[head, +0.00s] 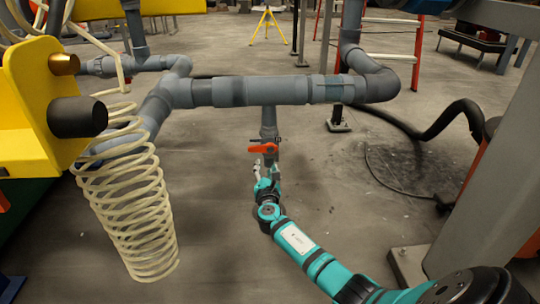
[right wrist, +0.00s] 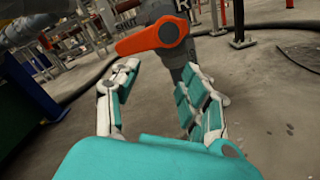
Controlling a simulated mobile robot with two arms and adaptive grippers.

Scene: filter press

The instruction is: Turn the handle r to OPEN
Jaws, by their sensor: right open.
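The handle r (head: 263,148) is a small orange-red lever on a grey valve under the horizontal grey pipe. In the head view it lies roughly level, pointing left. In the right wrist view the handle (right wrist: 150,39) stretches left from its round hub, just above and beyond the fingertips. My right gripper (head: 264,172) is just below the handle in the head view. In the right wrist view its fingers (right wrist: 155,85) are spread apart with nothing between them. I cannot tell whether a fingertip touches the handle. My left gripper is not in view.
The grey pipe (head: 290,89) runs across above the handle. A pale coiled hose (head: 130,205) hangs at the left below a yellow bracket (head: 30,105). A grey post (head: 490,170) stands at the right. A black hose (head: 440,128) lies behind it. The floor around the valve is mostly clear.

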